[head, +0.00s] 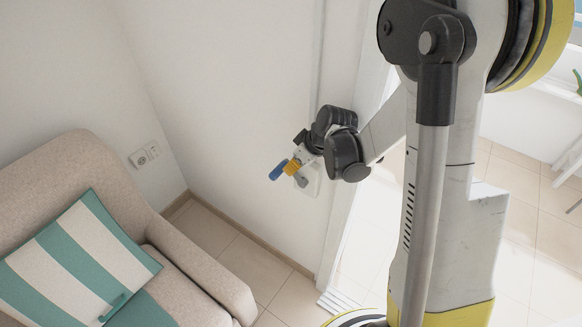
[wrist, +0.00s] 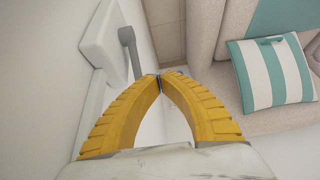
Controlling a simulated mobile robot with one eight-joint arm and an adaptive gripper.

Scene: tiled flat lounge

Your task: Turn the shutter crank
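The shutter crank is at the wall. In the head view its blue handle (head: 277,172) sticks out just left of the yellow fingers, and a grey part (head: 301,181) shows below them. In the wrist view a grey crank arm (wrist: 130,52) stands out from a white wall mount (wrist: 103,38), left of the fingertips. My gripper (head: 291,167) is right at the crank. In the wrist view my gripper (wrist: 160,77) has its two yellow fingers bowed together, tips meeting.
A beige sofa (head: 205,275) with a teal-striped cushion (head: 78,258) stands at the lower left, also at the right of the wrist view. A wall socket (head: 145,154) is behind it. Tiled floor (head: 240,262) is clear between sofa and wall.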

